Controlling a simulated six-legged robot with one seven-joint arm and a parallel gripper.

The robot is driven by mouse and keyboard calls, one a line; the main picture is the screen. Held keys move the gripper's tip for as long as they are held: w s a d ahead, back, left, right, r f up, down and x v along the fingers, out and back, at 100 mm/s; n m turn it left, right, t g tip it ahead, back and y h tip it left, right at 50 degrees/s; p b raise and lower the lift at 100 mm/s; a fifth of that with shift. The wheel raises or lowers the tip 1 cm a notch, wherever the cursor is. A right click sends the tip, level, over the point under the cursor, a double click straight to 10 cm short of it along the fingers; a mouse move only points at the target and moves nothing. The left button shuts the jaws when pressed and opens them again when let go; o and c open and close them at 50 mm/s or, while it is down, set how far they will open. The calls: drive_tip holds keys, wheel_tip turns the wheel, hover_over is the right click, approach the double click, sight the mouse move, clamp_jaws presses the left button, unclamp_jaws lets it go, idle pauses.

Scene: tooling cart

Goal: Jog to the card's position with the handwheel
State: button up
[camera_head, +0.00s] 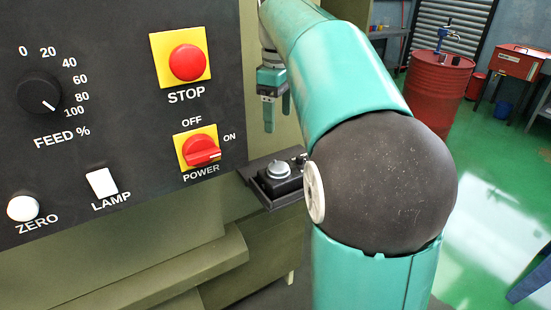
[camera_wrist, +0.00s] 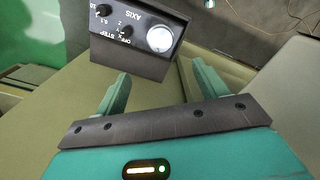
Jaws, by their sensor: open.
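A dark handwheel box (camera_head: 279,180) with a silver round handwheel (camera_head: 278,170) sits on a small ledge beside the panel. In the wrist view the box (camera_wrist: 140,65) shows the pale disc of the handwheel (camera_wrist: 159,39) at its right end. Two small black knobs, one at the corner (camera_wrist: 103,10) and one nearer the middle (camera_wrist: 127,32), stand by the AXIS and STEP lettering; their settings are too small to read surely. My gripper (camera_head: 277,112) is open and empty, above the box; its fingers also show in the wrist view (camera_wrist: 160,90), apart from the handwheel. No card is visible.
The machine panel (camera_head: 120,120) carries a red STOP button (camera_head: 187,62), a red POWER switch (camera_head: 202,150), a FEED knob (camera_head: 38,92), and LAMP (camera_head: 101,182) and ZERO (camera_head: 22,208) buttons. My arm fills the middle right. A red drum (camera_head: 438,90) stands far behind.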

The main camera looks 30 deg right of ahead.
sight(280, 167)
drive_tip(key=f, duration=1.2)
drive_tip(key=shift+s+d+f, duration=0.1)
drive_tip(key=shift+s+f, duration=0.05)
drive_tip(key=shift+s, duration=0.2)
drive_tip(key=shift+f, duration=0.65)
drive_tip(key=shift+w, duration=0.1)
drive_tip(key=c, duration=1)
